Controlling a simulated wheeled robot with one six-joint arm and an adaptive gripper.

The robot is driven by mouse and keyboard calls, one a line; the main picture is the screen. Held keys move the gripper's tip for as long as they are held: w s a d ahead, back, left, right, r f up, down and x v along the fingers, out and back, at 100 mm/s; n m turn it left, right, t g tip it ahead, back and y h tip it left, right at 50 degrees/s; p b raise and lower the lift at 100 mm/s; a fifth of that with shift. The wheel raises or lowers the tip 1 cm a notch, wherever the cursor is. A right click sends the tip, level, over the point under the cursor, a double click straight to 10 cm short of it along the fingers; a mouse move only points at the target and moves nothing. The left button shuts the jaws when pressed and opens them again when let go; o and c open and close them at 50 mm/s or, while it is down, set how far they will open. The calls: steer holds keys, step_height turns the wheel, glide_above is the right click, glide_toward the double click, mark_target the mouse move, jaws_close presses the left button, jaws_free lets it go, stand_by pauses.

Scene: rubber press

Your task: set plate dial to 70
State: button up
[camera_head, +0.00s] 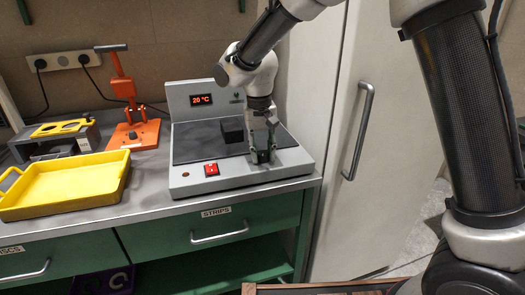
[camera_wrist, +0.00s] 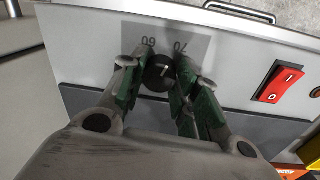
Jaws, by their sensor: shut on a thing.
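The plate dial (camera_wrist: 160,73) is a small round black knob with a light pointer mark on its face. It sits on a grey printed scale (camera_wrist: 200,45) on the machine's panel, and two numbers, which look like 60 and 70, show upside down beyond it. The pointer mark tilts slightly right of straight up in the wrist view; its exact setting is hard to read. My gripper (camera_wrist: 156,85) has its green-padded fingers shut on the dial, one on each side. In the head view my gripper (camera_head: 262,150) is at the right front of the press and hides the dial.
The press (camera_head: 235,178) has a red rocker switch (camera_head: 211,169), also in the wrist view (camera_wrist: 280,83), and a display (camera_head: 201,99) reading 20 °C. A black block (camera_head: 232,130) stands on its dark plate. A yellow tray (camera_head: 65,183) and an orange hand press (camera_head: 133,134) are to the left. A tall cabinet (camera_head: 340,120) stands close on the right.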

mark_target(260, 153)
steer(key=shift+m, duration=0.9)
steer(key=o, duration=1)
steer(key=shift+o, duration=0.2)
step_height(260, 153, up, 12)
steer(key=shift+a, duration=0.35)
